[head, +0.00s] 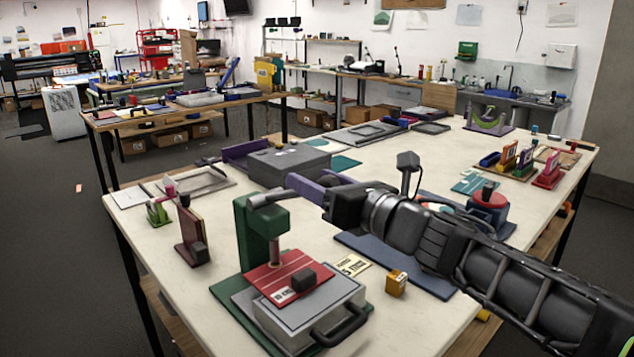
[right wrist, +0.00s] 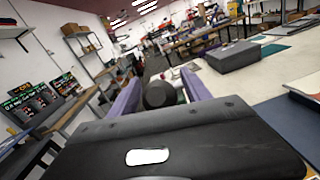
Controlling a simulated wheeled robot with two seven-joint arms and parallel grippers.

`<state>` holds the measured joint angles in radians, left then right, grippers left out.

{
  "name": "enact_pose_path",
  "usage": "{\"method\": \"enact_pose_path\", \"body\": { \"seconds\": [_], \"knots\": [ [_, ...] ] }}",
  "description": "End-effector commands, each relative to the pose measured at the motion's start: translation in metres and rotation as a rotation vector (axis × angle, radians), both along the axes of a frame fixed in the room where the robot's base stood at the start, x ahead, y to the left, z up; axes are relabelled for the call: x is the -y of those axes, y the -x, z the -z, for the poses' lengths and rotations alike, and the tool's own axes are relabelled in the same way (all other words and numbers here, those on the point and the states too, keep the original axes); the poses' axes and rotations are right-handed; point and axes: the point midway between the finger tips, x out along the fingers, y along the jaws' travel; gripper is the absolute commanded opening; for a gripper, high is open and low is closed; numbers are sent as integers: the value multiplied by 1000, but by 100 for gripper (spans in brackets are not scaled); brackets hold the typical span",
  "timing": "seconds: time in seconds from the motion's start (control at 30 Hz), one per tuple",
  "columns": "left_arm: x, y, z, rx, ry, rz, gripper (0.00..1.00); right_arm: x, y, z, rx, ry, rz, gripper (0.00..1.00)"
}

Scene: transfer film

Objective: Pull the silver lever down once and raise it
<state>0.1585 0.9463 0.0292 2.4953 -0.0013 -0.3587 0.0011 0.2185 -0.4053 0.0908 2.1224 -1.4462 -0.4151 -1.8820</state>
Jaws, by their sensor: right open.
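A green press (head: 262,232) stands at the table's front left, with a red plate (head: 284,272) and a grey metal base in front of its column. Its silver lever (head: 268,198) sticks out from the top of the column toward the right. My right gripper (head: 308,184), with purple fingers, is open at the lever's outer end. In the right wrist view a dark round end (right wrist: 160,94), seemingly the lever's, shows between the two spread fingers. I cannot tell whether the fingers touch it. My left gripper is not in view.
A small yellow block (head: 397,283) and a card (head: 350,265) lie right of the press. A grey box (head: 288,164) sits behind it. A dark red stand (head: 190,232) and a green piece (head: 157,211) stand to its left.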

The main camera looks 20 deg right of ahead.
Motion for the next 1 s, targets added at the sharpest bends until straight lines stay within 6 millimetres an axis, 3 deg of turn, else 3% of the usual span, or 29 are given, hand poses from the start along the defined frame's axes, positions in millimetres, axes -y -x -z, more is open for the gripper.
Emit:
{"method": "enact_pose_path", "body": {
  "seconds": [0.23, 0.9, 1.0],
  "knots": [
    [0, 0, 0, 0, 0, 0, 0, 0, 0, 0, 1, 0, 1, 56],
    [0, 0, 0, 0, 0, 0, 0, 0, 0, -1, 1, 0, 0, 1],
    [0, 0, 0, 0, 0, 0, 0, 0, 0, -1, 1, 0, 0, 0]
  ]
}}
